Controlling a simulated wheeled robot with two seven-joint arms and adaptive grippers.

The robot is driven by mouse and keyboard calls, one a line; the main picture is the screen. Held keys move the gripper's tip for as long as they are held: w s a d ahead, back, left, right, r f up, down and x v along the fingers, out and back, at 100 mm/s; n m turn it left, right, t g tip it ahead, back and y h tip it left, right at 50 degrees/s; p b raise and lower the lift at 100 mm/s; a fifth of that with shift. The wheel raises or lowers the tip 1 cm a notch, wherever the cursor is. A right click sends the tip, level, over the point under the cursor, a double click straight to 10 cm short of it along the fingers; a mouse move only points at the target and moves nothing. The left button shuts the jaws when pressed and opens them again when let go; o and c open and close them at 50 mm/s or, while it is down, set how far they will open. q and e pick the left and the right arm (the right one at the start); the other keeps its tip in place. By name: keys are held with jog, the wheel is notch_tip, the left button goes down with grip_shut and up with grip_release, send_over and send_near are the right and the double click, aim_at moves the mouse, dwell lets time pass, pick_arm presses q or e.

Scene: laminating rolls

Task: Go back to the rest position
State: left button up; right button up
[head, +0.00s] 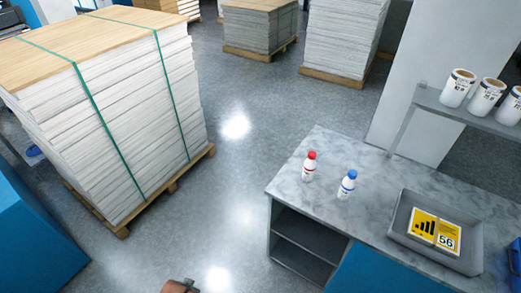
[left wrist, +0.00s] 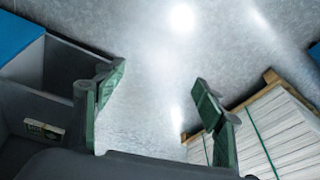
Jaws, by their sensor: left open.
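My left gripper (left wrist: 158,86) is open in the left wrist view. Its two green-padded fingers stand wide apart, with only bare grey floor showing between them. A strapped paper stack (left wrist: 272,130) on a wooden pallet shows beyond the right finger, apart from it as far as I can see. My left gripper cannot be made out in the head view. My right gripper is in neither view.
A large strapped paper stack (head: 150,110) stands at left. At right, a grey counter (head: 310,215) carries a red-capped bottle (head: 310,167), a blue-capped bottle (head: 347,184) and a grey tray (head: 408,232). White rolls (head: 487,97) sit on a shelf. The floor (head: 235,165) between is clear.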

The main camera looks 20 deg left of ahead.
pick_arm(q)
jog(key=s+d+f+g+b, duration=0.15)
jog(key=s+f, duration=0.25)
jog(key=f, duration=1)
jog(key=s+f+b, duration=0.2)
jog(key=s+f, duration=0.1)
jog(key=f, duration=1.1)
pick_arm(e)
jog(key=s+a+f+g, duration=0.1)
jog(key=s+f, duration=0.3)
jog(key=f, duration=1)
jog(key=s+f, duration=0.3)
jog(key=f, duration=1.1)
pick_arm(q)
jog(key=s+f+m+b, duration=0.1)
jog(key=s+f, duration=1.3)
jog(key=s, duration=0.2)
jog(key=shift+a+g+h+b, duration=0.25)
jog(key=shift+g+h+b, duration=0.05)
jog(key=shift+g+b, duration=0.05)
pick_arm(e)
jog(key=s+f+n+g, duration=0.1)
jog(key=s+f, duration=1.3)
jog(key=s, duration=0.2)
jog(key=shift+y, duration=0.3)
pick_arm(q)
jog(key=shift+c, duration=0.2)
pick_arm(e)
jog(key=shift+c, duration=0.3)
